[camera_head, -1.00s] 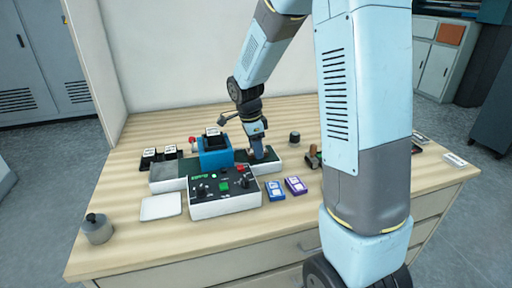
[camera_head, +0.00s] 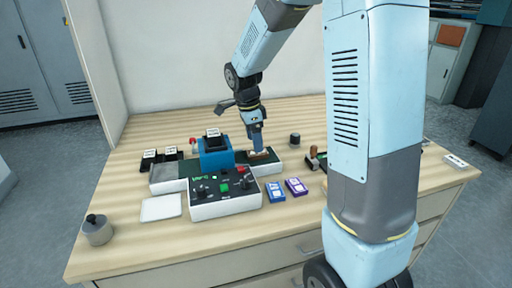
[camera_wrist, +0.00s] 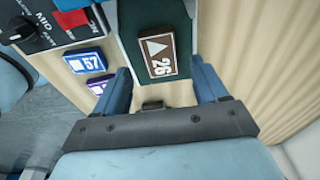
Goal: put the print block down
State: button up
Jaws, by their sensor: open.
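A brown print block marked 26 with a pale triangle (camera_wrist: 158,54) lies flat on the dark green belt (camera_wrist: 181,68) in the wrist view. In the head view the block (camera_head: 264,155) shows small and brown at the belt's right end, partly hidden by my gripper. My gripper (camera_head: 257,150) is above it in the head view. In the wrist view my gripper (camera_wrist: 162,80) has its two blue fingers spread apart with nothing between them, and the block lies clear beyond them.
A control panel (camera_head: 224,205) with knobs stands in front of the blue press (camera_head: 216,158). A blue block marked 57 (camera_wrist: 85,62) and a purple block (camera_head: 296,187) lie beside the panel. A white pad (camera_head: 161,208) and a grey weight (camera_head: 97,229) are at left. The table's front edge is bare.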

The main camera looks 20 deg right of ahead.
aim_at(251, 153)
notch_tip(251, 153, up, 8)
jog(key=a, duration=0.1)
jog(key=s+d+r+n+t, duration=0.1)
jog(key=s+r+n+t, duration=0.1)
jog(key=s+n, duration=0.4)
jog(key=s+d+r+n+t+y, duration=0.1)
jog(key=s+d+r+n, duration=0.1)
jog(key=s+n, duration=0.4)
jog(key=s+d+r+n+t, duration=0.1)
jog(key=s+n, duration=0.5)
jog(key=s, duration=0.7)
notch_tip(251, 153, up, 3)
jog(key=shift+d+f+t+y, duration=0.25)
jog(key=shift+t+y, duration=0.15)
jog(key=shift+t, duration=0.4)
jog(key=shift+c, duration=0.4)
